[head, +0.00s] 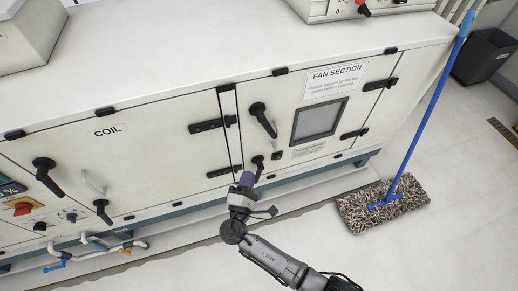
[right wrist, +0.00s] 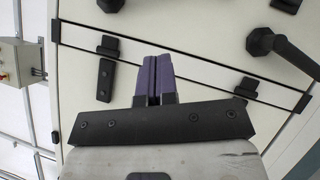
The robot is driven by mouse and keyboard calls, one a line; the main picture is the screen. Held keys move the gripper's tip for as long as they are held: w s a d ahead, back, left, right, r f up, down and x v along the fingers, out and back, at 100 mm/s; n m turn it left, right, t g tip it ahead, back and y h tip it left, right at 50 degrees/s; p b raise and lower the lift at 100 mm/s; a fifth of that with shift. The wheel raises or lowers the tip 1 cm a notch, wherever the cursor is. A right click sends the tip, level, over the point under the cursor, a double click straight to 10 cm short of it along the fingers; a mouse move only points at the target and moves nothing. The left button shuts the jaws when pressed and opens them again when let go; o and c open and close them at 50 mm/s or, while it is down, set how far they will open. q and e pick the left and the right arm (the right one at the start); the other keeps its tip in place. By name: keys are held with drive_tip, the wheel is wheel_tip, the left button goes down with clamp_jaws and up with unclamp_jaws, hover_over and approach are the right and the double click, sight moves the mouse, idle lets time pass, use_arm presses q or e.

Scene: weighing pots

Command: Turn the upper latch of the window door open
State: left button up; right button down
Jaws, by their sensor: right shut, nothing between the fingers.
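The window door (head: 290,118) is the pale panel marked FAN SECTION, with a dark square window (head: 320,120). It looks shut. Its upper latch (head: 263,120) is a black handle at the door's left side, slanting down to the right. The lower latch (head: 257,167) hangs nearly straight down. My right gripper (head: 246,179) is just below and left of the lower latch, well below the upper one. In the right wrist view its purple fingers (right wrist: 155,80) are together and empty.
Black hinges (head: 205,125) line the COIL panel beside the door. A mop (head: 385,203) leans on the cabinet's right end. Pipes and a blue valve (head: 55,265) stick out low at the left. The floor in front is mostly clear.

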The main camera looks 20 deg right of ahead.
drive_tip(key=d+b+x, duration=0.1)
drive_tip(key=x, duration=0.5)
drive_tip(key=s+d+r+b+x, duration=0.1)
drive_tip(key=b+x, duration=0.1)
drive_tip(key=x, duration=0.4)
drive_tip(key=shift+d, duration=0.3)
